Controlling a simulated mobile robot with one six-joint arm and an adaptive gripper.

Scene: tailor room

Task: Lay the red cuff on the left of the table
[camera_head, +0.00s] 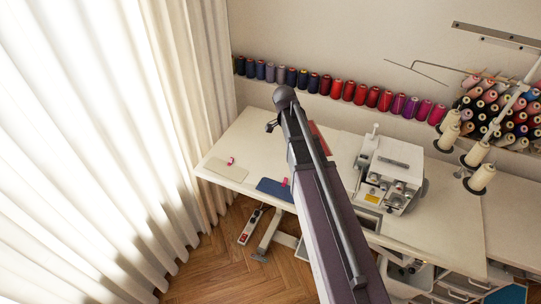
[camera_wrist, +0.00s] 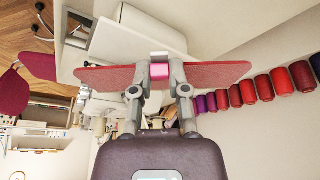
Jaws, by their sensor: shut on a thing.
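The red cuff (camera_wrist: 108,76) is a flat strip with a pink clip (camera_wrist: 159,70) at its middle. My gripper (camera_wrist: 160,86) is shut on it at the clip in the wrist view, and the cuff sticks out on both sides. In the head view a strip of the red cuff (camera_head: 319,136) shows just right of my arm, over the table (camera_head: 247,134); the rest of it and my fingertips are hidden behind my arm. I cannot tell whether it touches the tabletop.
A cream cuff (camera_head: 225,172) and a blue cuff (camera_head: 272,190), each with a pink clip, lie at the table's left and front edge. A white sewing machine (camera_head: 390,170) stands right of my arm. Thread spools (camera_head: 348,91) line the wall; a curtain (camera_head: 110,130) hangs left.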

